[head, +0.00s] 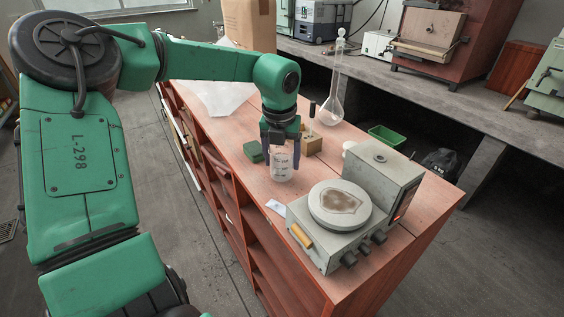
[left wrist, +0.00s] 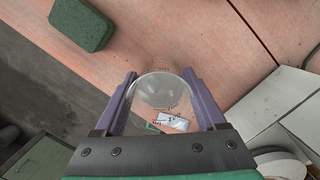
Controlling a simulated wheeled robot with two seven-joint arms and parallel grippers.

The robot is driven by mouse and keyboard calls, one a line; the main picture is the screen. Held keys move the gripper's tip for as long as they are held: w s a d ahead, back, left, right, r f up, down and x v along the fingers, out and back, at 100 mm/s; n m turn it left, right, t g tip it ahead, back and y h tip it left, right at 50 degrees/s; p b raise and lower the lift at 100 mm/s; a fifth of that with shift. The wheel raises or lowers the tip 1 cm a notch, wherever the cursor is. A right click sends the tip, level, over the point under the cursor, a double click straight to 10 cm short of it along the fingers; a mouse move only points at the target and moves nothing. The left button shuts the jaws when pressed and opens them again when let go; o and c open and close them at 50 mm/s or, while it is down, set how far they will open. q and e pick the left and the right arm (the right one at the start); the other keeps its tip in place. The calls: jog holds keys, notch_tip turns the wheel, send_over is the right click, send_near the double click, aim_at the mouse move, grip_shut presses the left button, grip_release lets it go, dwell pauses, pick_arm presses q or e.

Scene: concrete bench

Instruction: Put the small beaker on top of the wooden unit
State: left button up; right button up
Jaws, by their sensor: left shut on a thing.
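The small beaker (head: 282,168) is clear glass with printed markings. It is upright at the top of the wooden unit (head: 330,250), a long reddish cabinet with open shelves. My left gripper (head: 281,152) comes down from above and is shut on the beaker, one finger on each side. In the left wrist view the beaker (left wrist: 160,98) sits between the purple-grey fingers (left wrist: 160,105). Whether the beaker's base touches the wood I cannot tell. My right gripper is not in view.
A hotplate (head: 340,206) stands on the unit just right of the beaker. A green sponge (head: 252,151), a wooden block (head: 312,143) and a tall flask (head: 333,105) are close behind. A cardboard box (head: 249,24) is farther back. A small white label (head: 276,207) lies in front.

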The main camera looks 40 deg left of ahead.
pick_arm(q)
jog(key=shift+w+f, duration=0.1)
jog(key=shift+f, duration=0.6)
jog(key=o, duration=1.1)
jog(key=shift+f, duration=0.1)
jog(key=o, duration=0.4)
jog(key=shift+r, duration=0.65)
jog(key=r, duration=0.3)
jog(key=s+r, duration=0.1)
jog(key=r, duration=0.7)
jog(key=shift+s+d+b, duration=0.3)
jog(key=shift+s+d, duration=0.05)
jog(key=shift+d, duration=0.05)
